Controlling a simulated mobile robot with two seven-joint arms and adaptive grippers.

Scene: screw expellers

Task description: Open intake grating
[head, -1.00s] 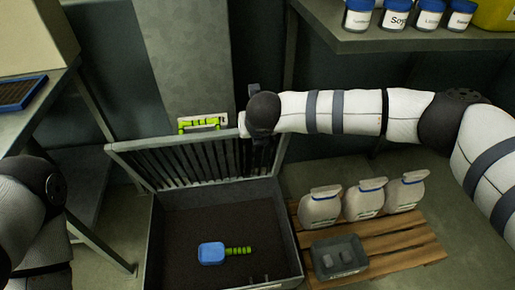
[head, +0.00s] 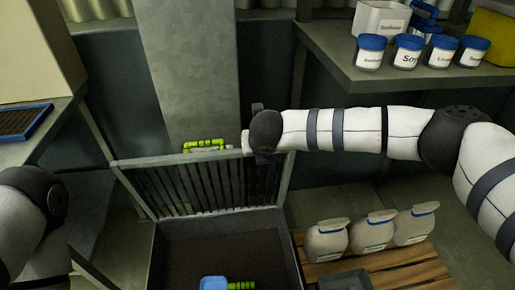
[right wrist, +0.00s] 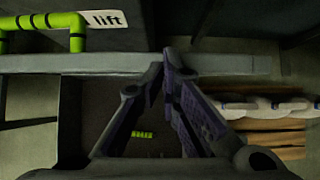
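The intake grating (head: 150,186) is a grey barred frame, raised and leaning back at the far side of the dark intake box (head: 297,268). A green handle (head: 205,146) sits on its top edge; in the right wrist view the handle (right wrist: 77,32) has a white "lift" label beside it. My right gripper (right wrist: 163,65) is at the right part of the grating's top edge. Its fingertips are close together with nothing seen between them. In the head view my right wrist mostly hides these fingers. My left arm shows at the left edge; its gripper is out of view.
A blue and green tool (head: 215,283) lies in the box. A shelf (head: 345,70) with several blue-lidded jars is behind my right arm. A grey column (head: 190,75) rises behind the grating.

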